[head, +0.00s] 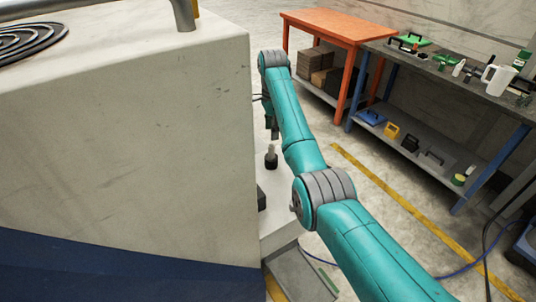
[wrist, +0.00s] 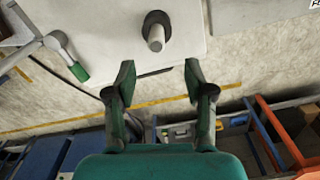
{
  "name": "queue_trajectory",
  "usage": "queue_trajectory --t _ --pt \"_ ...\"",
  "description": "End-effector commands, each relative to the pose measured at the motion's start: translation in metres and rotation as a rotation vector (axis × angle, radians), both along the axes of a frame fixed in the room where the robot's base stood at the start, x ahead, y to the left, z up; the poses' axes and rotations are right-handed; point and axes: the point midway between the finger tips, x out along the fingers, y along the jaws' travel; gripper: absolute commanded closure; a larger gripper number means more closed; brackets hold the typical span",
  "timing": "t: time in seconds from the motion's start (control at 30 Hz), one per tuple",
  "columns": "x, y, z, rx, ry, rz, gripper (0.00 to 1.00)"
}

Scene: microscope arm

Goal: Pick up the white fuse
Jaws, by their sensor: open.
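A small pale grey cylinder with a dark collar (wrist: 155,32) stands on a light surface (wrist: 112,28) in the wrist view, just beyond my fingertips and about midway between them. I cannot tell for certain that it is the white fuse; no other thing in view looks like one. A similar dark-based upright piece (head: 271,157) shows in the head view, below the end of my arm. My gripper (wrist: 159,78) is open, with nothing between its fingers and apart from the cylinder.
A large pale housing (head: 130,120) fills the left of the head view, close to my arm. A green-ended grey lever (wrist: 70,60) stands left of my gripper in the wrist view. An orange table (head: 325,24) and a cluttered grey bench (head: 440,75) stand further off.

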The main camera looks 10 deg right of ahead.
Motion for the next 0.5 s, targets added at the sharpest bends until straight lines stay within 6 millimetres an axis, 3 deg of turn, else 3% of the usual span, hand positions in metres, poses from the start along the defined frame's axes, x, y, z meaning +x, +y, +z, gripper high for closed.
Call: queue_trajectory --t 0.2,0.5 --pt "-0.001 0.0 -0.032 0.0 0.003 0.0 0.47" --pt "-0.004 0.003 -0.055 0.0 0.004 0.001 0.47"
